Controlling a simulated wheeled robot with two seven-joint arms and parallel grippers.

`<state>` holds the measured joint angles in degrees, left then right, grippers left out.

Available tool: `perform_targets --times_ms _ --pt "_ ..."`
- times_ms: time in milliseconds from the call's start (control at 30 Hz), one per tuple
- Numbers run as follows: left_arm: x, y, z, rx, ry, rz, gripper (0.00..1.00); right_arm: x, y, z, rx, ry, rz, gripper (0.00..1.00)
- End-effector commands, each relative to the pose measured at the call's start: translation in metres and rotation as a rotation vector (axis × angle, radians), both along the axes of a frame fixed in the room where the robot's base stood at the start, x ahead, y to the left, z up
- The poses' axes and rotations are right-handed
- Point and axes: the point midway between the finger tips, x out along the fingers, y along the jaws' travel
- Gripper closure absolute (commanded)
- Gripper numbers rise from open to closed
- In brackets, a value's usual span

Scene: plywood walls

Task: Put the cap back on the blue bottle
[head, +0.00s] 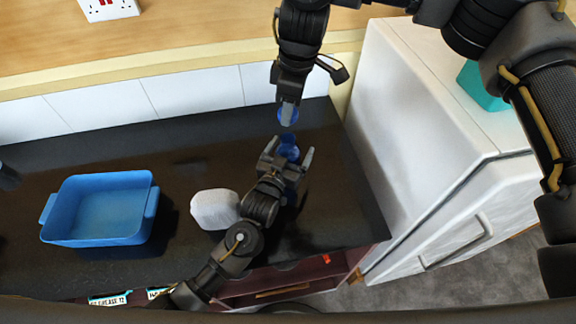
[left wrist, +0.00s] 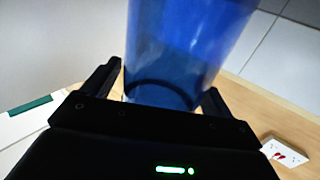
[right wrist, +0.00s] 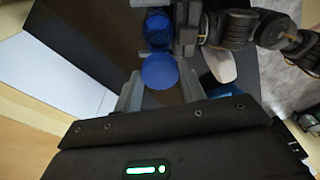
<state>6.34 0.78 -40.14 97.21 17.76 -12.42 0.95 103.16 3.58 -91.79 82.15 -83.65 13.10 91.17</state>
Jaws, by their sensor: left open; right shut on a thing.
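The blue bottle (head: 288,153) stands on the dark counter, between the fingers of my left gripper (head: 287,160). In the left wrist view the bottle (left wrist: 185,50) fills the space between the open fingers. I cannot tell whether they touch it. My right gripper (head: 288,104) is shut on the round blue cap (head: 288,116), behind the bottle in the head view. In the right wrist view the cap (right wrist: 160,72) sits between the fingertips, apart from the bottle (right wrist: 156,28), which shows beyond it. The lower bottle is partly hidden by my left gripper.
A blue bin (head: 108,238) with handles stands on the counter (head: 180,165) at the left. A white rounded object (head: 214,209) lies beside my left arm. A white cabinet (head: 420,110) bounds the counter at the right, with a teal box (head: 482,88) on top. White tiles line the back.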

Motion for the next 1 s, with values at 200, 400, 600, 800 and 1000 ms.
perform_targets --times_ms 200,400,600,800,1000 --pt "0.0 0.0 0.0 0.0 0.0 0.0 0.36 0.0 0.0 0.0 0.0 0.0 0.0 0.8" --pt "0.0 0.0 0.0 0.0 0.0 0.0 0.62 0.0 0.0 0.0 0.0 0.0 0.0 0.8" --pt "0.0 0.0 0.0 0.0 0.0 0.0 0.81 0.0 0.0 -0.001 0.0 0.0 0.0 0.8" --pt "0.0 0.0 0.0 0.0 0.0 0.0 0.81 -0.001 0.0 -0.026 -0.001 0.003 -0.001 0.8" --pt "0.0 0.0 0.0 0.0 0.0 0.0 0.81 0.0 0.0 -0.048 0.0 0.001 -0.001 0.8"
